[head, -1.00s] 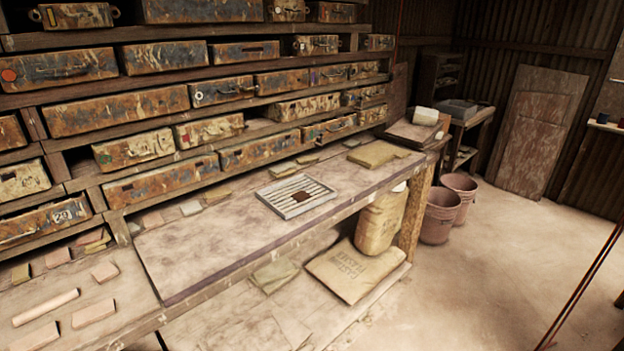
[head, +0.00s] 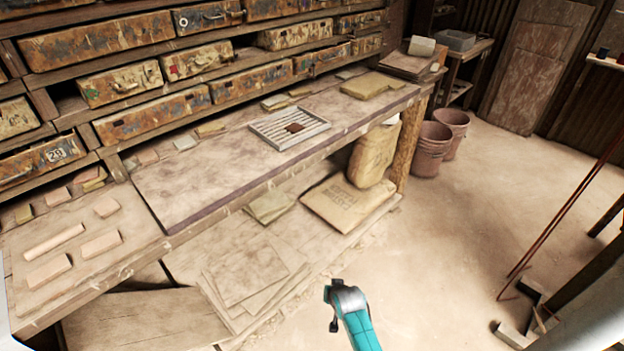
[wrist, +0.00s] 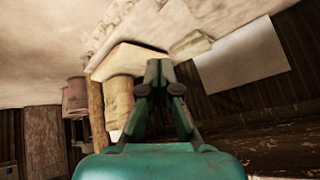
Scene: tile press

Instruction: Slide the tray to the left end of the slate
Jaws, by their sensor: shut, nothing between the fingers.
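The tray (head: 262,133) is a pale, slatted, flat rectangle with a small dark brown tile (head: 295,127) on it. It lies flat on the slate (head: 190,190), a long grey-brown slab on the bench, toward the slab's right part. The slate's left end is bare. My gripper (wrist: 160,68) is shut and empty in the wrist view, its dark green fingers together. In the head view, part of my teal arm shows at the bottom, in front of the bench and well apart from the tray.
Rusty drawers (head: 150,112) line the wall behind the slate. A folded yellowish cloth or pad (head: 372,85) lies right of the tray. Pinkish blocks (head: 100,244) lie on the bench at left. Sacks (head: 345,200) sit on the lower shelf.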

